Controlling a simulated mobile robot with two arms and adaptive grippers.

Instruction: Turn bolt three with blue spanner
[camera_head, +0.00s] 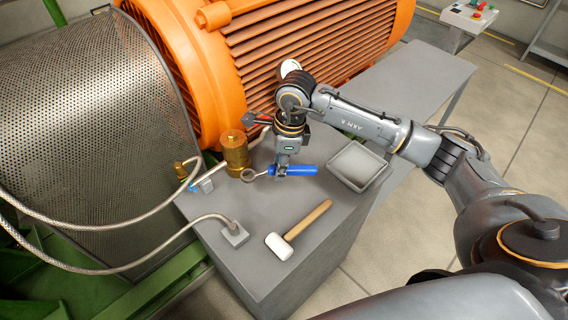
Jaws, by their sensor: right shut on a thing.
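The blue spanner (303,170) lies roughly level, just above or on the grey bench top (222,206). Its metal ring end (248,175) points left, close to the foot of a brass cylinder (235,152). My right gripper (283,173) points down and is shut on the blue spanner near the middle. I cannot tell whether the ring end is around a bolt or only near the bench. Bolt three cannot be made out. My left gripper is not in view.
A mallet (297,231) lies at the front of the bench. An empty grey tray (356,166) sits right of the spanner. A large orange motor (290,40) stands behind. A perforated guard (85,110) and hoses (95,271) crowd the left.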

